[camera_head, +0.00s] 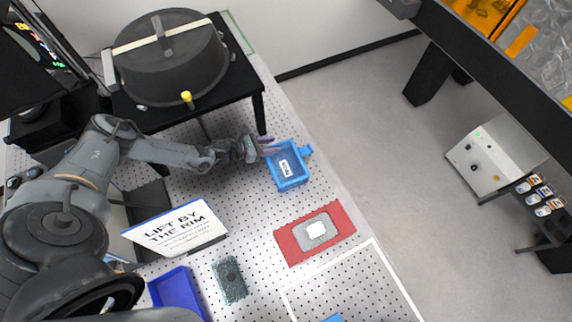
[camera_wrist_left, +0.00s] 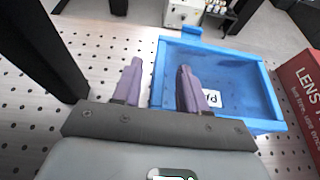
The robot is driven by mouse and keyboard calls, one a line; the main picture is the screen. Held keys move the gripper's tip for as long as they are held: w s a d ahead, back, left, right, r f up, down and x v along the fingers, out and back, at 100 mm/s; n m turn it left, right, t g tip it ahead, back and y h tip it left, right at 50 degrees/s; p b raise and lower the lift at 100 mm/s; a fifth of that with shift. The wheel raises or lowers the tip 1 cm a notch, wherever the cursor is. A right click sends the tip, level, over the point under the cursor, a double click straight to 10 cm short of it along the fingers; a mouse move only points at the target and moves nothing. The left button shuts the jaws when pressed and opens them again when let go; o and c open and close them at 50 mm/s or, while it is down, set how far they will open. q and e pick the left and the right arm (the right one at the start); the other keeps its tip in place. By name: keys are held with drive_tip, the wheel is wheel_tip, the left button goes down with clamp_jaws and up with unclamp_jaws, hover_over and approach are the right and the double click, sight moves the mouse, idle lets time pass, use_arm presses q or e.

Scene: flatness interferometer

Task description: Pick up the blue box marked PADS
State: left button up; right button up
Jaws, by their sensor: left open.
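The blue box (camera_head: 290,184) is an open tray with a white label on the perforated table; the label is small in the head view. In the left wrist view the box (camera_wrist_left: 235,72) lies ahead and right, its label partly hidden by a finger. My left gripper (camera_head: 268,147) is open and empty at the box's upper left corner. In the wrist view its two purple fingers (camera_wrist_left: 158,80) appear either side of the box's left wall; I cannot tell their height against the rim. My right gripper is not in view.
A sign reading LIFT BY THE RIM (camera_head: 177,229), a dark green board (camera_head: 229,279) and a darker blue bin (camera_head: 177,289) stand nearer. A black table (camera_head: 244,78) with a round dark lid is behind my left arm.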

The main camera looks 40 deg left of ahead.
use_arm(q)
drive_tip(key=shift+x, duration=0.85)
drive_tip(key=shift+f, duration=0.1)
clamp_jaws()
